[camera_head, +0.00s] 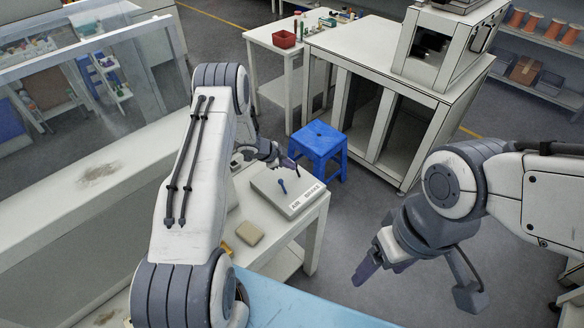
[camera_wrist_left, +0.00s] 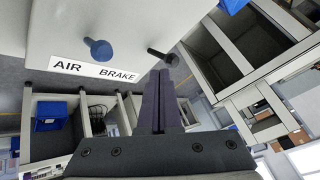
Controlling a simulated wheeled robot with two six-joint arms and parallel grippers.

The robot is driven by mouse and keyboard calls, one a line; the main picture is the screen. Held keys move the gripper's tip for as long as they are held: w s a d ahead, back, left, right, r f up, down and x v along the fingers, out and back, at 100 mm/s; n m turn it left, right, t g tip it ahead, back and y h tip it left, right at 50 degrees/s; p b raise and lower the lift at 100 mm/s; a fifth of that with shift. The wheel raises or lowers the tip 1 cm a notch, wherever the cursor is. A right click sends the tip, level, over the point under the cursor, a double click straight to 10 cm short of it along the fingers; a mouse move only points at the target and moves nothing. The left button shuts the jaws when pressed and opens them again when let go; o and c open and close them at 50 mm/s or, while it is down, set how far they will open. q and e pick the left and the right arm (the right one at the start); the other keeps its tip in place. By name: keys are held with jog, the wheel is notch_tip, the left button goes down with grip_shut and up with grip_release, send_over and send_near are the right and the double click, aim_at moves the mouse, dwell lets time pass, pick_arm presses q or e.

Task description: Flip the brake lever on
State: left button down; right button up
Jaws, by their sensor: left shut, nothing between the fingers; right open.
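The air brake box (camera_head: 270,187) is a pale box with an AIR BRAKE label, on a white table. A blue lever with a round end (camera_head: 282,186) sits on its face; it also shows in the left wrist view (camera_wrist_left: 98,48). A dark rod (camera_wrist_left: 162,57) stands out from the box right of the blue lever in the wrist view, close to my fingertips; I cannot tell if they touch. My left gripper (camera_head: 292,163) is shut and empty, just above and beside the box; its fingers fill the middle of the wrist view (camera_wrist_left: 158,80). My right gripper (camera_head: 383,271) is open and empty, away to the right.
A tan block (camera_head: 249,233) lies on the table in front of the box. A blue stool (camera_head: 320,146) stands behind the table. A white cabinet (camera_head: 370,60) and a side table with a red bin (camera_head: 284,39) are further back. Floor on the right is clear.

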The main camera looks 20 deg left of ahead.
pick_arm(q)
jog(key=shift+r, duration=0.3)
jog(key=shift+r, duration=0.1)
jog(key=s+d+r+b, duration=0.2)
jog(key=d+r+b, duration=0.2)
jog(key=d+r, duration=0.6)
jog(key=shift+s+d+r, duration=0.35)
jog(key=shift+d+r, duration=0.05)
jog(key=shift+d, duration=0.3)
